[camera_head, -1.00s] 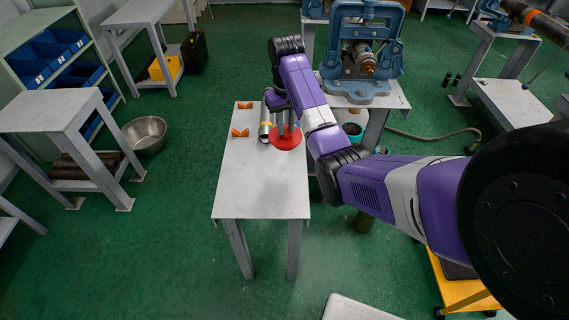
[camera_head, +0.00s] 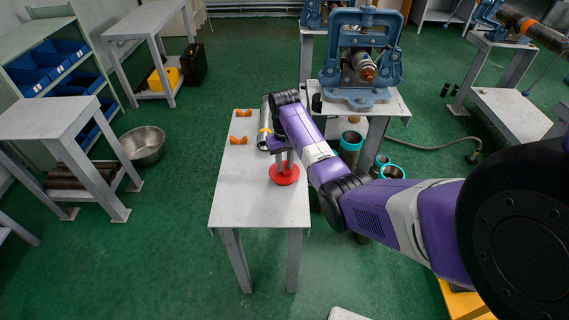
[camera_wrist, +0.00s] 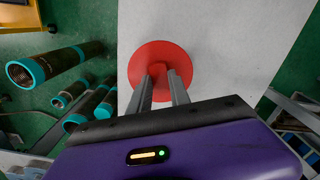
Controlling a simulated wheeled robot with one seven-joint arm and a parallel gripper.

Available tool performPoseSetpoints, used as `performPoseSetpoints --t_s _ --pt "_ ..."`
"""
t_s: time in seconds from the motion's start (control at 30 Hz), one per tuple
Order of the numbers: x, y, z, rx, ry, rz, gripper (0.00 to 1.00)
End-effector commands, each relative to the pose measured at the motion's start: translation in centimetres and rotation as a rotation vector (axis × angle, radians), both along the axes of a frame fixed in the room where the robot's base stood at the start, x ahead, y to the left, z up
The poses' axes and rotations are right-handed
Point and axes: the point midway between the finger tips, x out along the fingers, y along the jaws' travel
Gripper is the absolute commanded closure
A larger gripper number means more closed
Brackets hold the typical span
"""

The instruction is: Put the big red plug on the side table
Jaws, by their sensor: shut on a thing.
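The big red plug (camera_head: 284,174) is a round red disc over the white top of the side table (camera_head: 246,207). In the wrist view the plug (camera_wrist: 160,68) lies between and under my fingertips, with the pale table top (camera_wrist: 215,30) behind it. My gripper (camera_head: 284,163) points down, its two grey fingers shut on the plug's middle. In the wrist view my gripper (camera_wrist: 160,75) hides the plug's near centre. I cannot tell whether the disc touches the table or hangs just above it.
Two orange V-shaped rests (camera_head: 238,140) stand at the table's far end. A blue pipe vise (camera_head: 361,55) is on a stand at the back right. Teal-ended pipes (camera_wrist: 55,67) stand beside the table. The table's near part is clear.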

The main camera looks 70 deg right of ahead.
Motion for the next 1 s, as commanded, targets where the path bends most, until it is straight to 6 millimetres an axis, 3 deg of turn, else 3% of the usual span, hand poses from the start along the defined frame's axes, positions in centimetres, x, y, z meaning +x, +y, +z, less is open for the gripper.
performPoseSetpoints --t_s 0.37,0.4,0.5,0.83,1.0 --pt "0.1 0.0 -0.3 -0.001 -0.001 0.0 1.0" --pt "0.0 0.0 -0.4 -0.001 -0.001 0.0 0.75" --pt "0.0 0.0 -0.4 -0.001 -0.001 0.0 0.55" --pt "0.0 0.0 -0.2 -0.001 -0.001 0.0 0.55" --pt "0.1 -0.1 1.2 -0.004 -0.004 0.001 0.55"
